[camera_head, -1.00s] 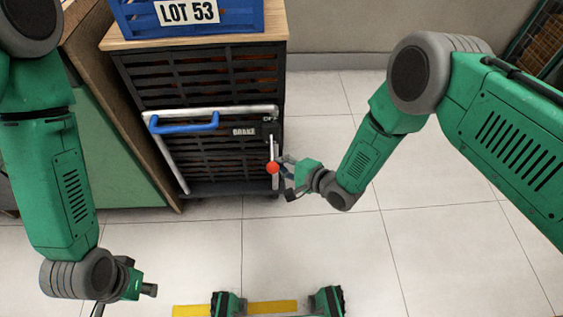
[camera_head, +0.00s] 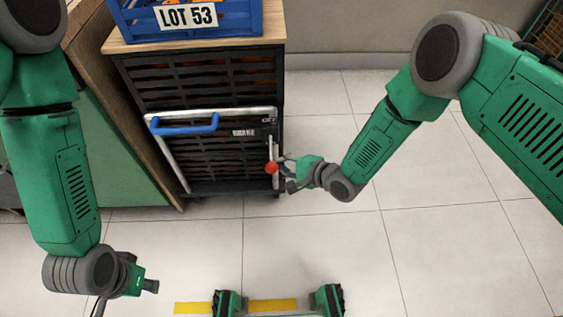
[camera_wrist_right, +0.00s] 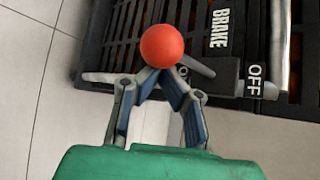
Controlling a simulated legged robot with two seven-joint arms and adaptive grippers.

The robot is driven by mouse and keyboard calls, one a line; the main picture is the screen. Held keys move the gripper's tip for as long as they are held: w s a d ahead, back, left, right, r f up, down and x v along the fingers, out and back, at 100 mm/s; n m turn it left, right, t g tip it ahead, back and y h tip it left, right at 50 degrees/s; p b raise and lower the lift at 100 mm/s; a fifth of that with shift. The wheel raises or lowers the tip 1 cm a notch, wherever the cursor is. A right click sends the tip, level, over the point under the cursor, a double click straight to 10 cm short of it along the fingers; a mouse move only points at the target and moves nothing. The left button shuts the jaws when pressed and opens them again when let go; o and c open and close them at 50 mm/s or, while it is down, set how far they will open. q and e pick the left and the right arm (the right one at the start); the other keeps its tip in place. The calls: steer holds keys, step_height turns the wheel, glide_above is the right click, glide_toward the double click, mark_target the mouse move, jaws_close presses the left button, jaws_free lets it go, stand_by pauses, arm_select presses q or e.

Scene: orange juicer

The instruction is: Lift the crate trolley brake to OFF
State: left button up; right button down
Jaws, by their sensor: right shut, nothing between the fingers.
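The crate trolley (camera_head: 200,95) is a dark slatted cart with a pale frame. Its brake lever has a red ball knob (camera_head: 271,168) low on the right side, which also shows in the right wrist view (camera_wrist_right: 163,46). A BRAKE label (camera_head: 243,133) sits above the knob, and an OFF label (camera_wrist_right: 253,80) shows in the wrist view. My right gripper (camera_head: 288,171) is beside the knob. In the wrist view its fingertips (camera_wrist_right: 150,75) meet right at the knob, shut with nothing between them; contact is unclear. My left gripper (camera_head: 148,286) hangs low at the left, its fingers unclear.
A blue crate (camera_head: 235,20) marked LOT 53 stands on the trolley's wooden top. A blue handle (camera_head: 185,126) sticks out from the front. A green-sided wooden cabinet (camera_head: 120,165) stands at the left. The tiled floor (camera_head: 350,240) to the right is clear.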

steer(key=shift+m+g, duration=0.5)
steer(key=shift+g, duration=0.4)
steer(key=shift+s+a+r+p, duration=0.15)
steer(key=shift+r+p, duration=0.15)
steer(key=shift+r, duration=0.8)
steer(key=shift+s+r+p, duration=0.1)
steer(key=shift+r+p, duration=0.2)
steer(key=shift+r, duration=0.85)
steer(key=shift+w+r+p, duration=0.1)
steer(key=shift+r+p, duration=0.4)
steer(key=shift+r, duration=0.15)
